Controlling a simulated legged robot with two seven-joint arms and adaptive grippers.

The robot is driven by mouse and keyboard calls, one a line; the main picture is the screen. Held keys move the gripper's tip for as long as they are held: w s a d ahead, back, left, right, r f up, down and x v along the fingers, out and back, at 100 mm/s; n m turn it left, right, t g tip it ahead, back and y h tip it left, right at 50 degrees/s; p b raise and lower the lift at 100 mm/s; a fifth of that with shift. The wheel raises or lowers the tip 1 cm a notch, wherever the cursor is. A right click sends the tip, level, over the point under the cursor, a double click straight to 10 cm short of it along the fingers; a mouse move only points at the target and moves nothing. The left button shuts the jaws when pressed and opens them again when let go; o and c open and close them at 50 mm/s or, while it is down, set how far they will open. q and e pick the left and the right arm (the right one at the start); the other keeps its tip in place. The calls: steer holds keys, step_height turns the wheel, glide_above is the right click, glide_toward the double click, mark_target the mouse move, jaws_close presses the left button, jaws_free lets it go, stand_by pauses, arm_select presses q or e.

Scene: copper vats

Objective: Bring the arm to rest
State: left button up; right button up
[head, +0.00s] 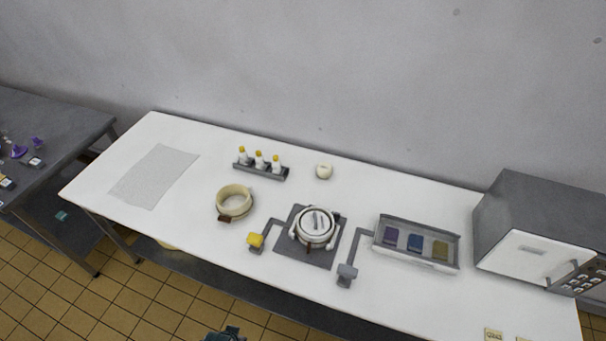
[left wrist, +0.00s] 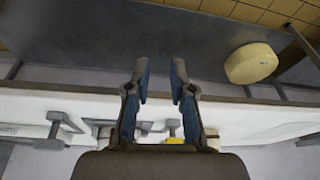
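My left gripper (left wrist: 160,82) shows in the left wrist view with its two blue-padded fingers apart and nothing between them. It is in front of the white table's edge (left wrist: 245,100), with the dark lower shelf (left wrist: 130,45) beyond. In the head view a small dark part of an arm of mine shows at the bottom edge, left of the middle; its fingers cannot be made out there. My right gripper is not in view.
The white table (head: 140,140) carries a cream pot (head: 234,199), a round device (head: 315,228) on a grey mat, a bottle rack (head: 262,172), a tray of coloured blocks (head: 417,262) and a white oven (head: 540,235). A cream round thing (left wrist: 251,63) lies on the lower shelf.

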arm_select(q)
steer(key=s+a+f+g+b, duration=0.15)
steer(key=s+f, duration=0.35)
steer(key=f, duration=1.3)
steer(key=s+f+b, duration=0.3)
steer(key=s+f, duration=0.2)
steer(key=f, duration=1.2)
steer(key=s+a+f+b, duration=0.1)
steer(key=s+f, duration=0.6)
steer(key=s, duration=0.3)
steer(key=shift+s+a+f+g, duration=0.2)
steer(key=shift+a+g, duration=0.15)
steer(key=shift+a, duration=0.05)
